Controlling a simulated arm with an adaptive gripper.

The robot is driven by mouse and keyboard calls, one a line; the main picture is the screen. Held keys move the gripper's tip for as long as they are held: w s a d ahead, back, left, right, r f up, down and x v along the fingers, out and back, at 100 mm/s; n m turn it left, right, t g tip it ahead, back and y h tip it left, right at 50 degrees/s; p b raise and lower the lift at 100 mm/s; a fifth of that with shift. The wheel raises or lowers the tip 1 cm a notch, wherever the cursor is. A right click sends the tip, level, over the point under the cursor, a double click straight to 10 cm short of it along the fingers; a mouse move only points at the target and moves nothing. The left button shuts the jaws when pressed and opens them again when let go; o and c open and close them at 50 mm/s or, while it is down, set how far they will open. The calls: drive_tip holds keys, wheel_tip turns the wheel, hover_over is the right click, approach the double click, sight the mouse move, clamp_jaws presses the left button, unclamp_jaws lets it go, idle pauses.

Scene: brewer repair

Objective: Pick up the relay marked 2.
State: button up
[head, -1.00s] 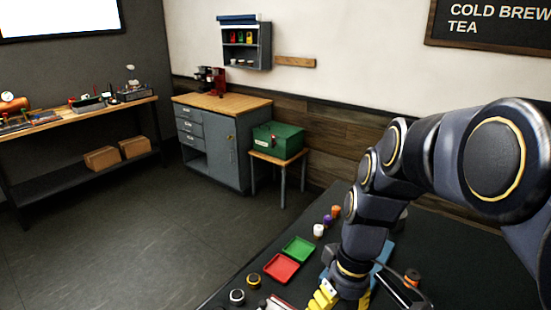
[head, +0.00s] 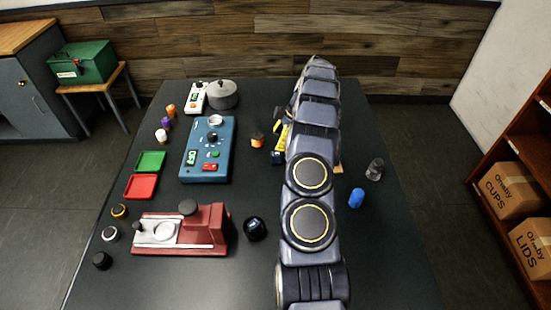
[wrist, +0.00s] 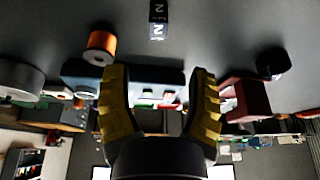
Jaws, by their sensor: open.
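The relay marked 2 (wrist: 158,20) is a small black block with a white 2 on its faces. It lies on the dark table near the top edge of the wrist view, where the scene appears upside down. In the head view a small dark block (head: 278,157) beside my gripper (head: 283,136) appears to be this relay, partly hidden by my arm. In the wrist view my gripper (wrist: 158,78) has its two yellow fingers spread wide, with nothing between them. The relay is apart from the fingers, in line with the gap between them.
A blue panel (head: 208,160), a grey pot (head: 223,94), a red brewer (head: 205,232) and a round black part (head: 255,228) stand to the left. A blue part (head: 356,198) and a clear jar (head: 375,169) stand right of my arm.

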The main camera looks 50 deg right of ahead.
sight(277, 153)
drive_tip(key=shift+s+d+f, duration=0.3)
drive_tip(key=shift+d+f, duration=0.3)
drive_tip(key=shift+d, duration=0.05)
drive_tip(key=shift+d+f, duration=0.15)
drive_tip(key=shift+f, duration=0.15)
drive_tip(key=x, duration=0.7)
drive_tip(key=shift+f, duration=0.2)
clamp_jaws()
